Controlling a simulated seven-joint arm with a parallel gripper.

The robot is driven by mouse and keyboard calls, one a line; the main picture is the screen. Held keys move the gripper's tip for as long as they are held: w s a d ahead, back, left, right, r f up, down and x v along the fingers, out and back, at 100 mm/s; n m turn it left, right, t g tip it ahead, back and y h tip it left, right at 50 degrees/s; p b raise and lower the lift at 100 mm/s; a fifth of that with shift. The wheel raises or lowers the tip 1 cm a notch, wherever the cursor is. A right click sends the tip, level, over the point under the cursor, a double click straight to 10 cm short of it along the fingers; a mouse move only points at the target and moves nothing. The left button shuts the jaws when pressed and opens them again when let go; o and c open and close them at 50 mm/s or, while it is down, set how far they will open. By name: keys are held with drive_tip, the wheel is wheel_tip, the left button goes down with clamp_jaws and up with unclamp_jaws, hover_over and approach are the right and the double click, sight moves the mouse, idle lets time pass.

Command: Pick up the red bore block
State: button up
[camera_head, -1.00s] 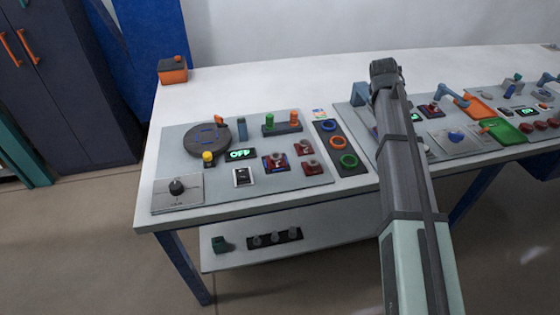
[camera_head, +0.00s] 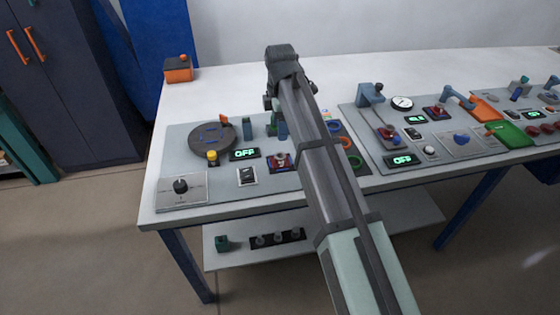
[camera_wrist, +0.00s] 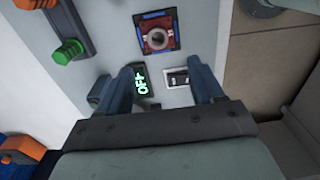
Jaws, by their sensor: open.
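The red bore block (camera_wrist: 157,38) sits in a blue-edged square fixture on the grey panel, with a round grey ring around its hole facing up. It also shows in the head view (camera_head: 280,163), just left of my arm. My gripper (camera_wrist: 164,76) is open and empty above the panel. In the wrist view its two blue-grey fingers are apart, and the block is beyond their tips, near the top edge. In the head view my arm hides most of the gripper and the panel just right of the block.
An OFF display (camera_wrist: 143,80) and a white-framed switch (camera_wrist: 178,76) lie below the fingers. A dark round turntable (camera_head: 212,138) and a knob plate (camera_head: 181,190) are further left.

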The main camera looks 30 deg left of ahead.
sight(281, 153)
drive_tip(key=f, duration=1.1)
drive_tip(key=shift+w+f, duration=0.2)
drive_tip(key=shift+f, duration=0.2)
clamp_jaws()
